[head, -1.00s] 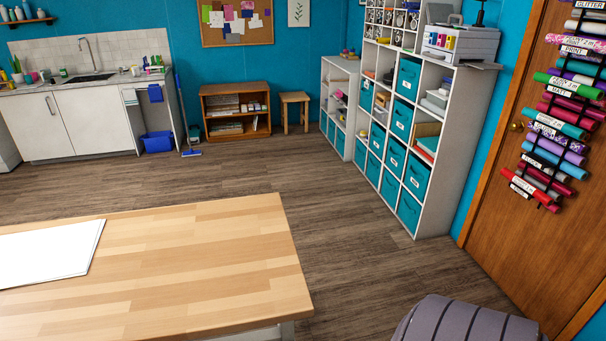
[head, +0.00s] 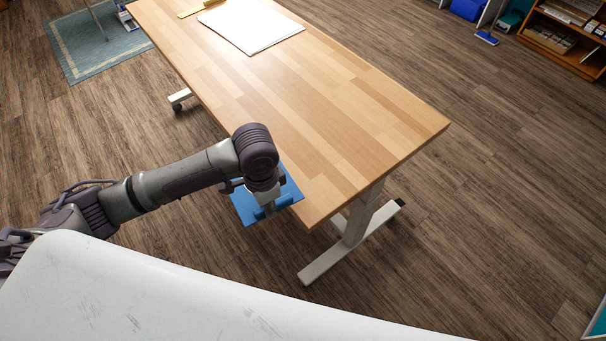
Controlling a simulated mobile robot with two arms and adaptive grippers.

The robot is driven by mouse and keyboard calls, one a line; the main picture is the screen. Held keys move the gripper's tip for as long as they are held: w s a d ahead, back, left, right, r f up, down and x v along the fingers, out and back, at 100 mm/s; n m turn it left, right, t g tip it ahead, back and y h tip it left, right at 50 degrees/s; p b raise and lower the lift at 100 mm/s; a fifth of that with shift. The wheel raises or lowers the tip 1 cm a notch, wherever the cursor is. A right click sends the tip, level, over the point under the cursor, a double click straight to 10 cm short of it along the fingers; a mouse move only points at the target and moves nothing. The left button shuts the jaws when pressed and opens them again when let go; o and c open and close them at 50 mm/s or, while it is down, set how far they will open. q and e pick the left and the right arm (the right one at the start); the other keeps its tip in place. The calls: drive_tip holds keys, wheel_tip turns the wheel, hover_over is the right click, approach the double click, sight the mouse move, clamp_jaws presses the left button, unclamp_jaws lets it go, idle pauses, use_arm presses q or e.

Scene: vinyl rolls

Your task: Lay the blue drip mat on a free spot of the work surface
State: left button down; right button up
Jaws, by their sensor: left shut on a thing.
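The blue drip mat (head: 242,207) is a flat blue square in the head view, just off the near left edge of the wooden work table. My left gripper (head: 268,207) is shut on the mat, with the wrist above hiding part of it. The mat's right side is close to the table edge; I cannot tell whether they touch. The work surface (head: 330,120) is light butcher-block wood and mostly bare. My right gripper is not in view.
White sheets (head: 250,25) and a yellowish strip (head: 200,8) lie at the table's far end. The table's near half is clear. A table leg with a white foot (head: 335,262) stands on the floor below. A blue-grey rug (head: 95,50) lies at the upper left.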

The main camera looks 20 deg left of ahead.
sight(290, 177)
use_arm(q)
drive_tip(key=w+m, duration=0.2)
drive_tip(key=m, duration=0.1)
drive_tip(key=w+d+f+m+b, duration=0.1)
drive_tip(key=w+m, duration=0.2)
drive_tip(key=w+f+m+b, duration=0.1)
drive_tip(key=w+m, duration=0.1)
drive_tip(key=m, duration=0.2)
drive_tip(key=shift+w+d+f, duration=0.15)
drive_tip(key=shift+d+f, duration=0.05)
drive_tip(key=w+m, duration=0.1)
drive_tip(key=m, duration=0.1)
drive_tip(key=w+d+m+b, duration=0.1)
drive_tip(key=w+m, duration=0.1)
drive_tip(key=m, duration=0.1)
drive_tip(key=shift+w+f, duration=0.15)
drive_tip(key=shift+w, duration=0.05)
drive_tip(key=shift+w+m, duration=0.45)
drive_tip(key=shift+m, duration=0.25)
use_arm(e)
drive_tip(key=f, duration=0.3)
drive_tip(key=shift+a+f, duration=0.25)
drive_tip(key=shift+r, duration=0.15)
use_arm(q)
drive_tip(key=shift+p, duration=0.3)
drive_tip(key=shift+a, duration=0.1)
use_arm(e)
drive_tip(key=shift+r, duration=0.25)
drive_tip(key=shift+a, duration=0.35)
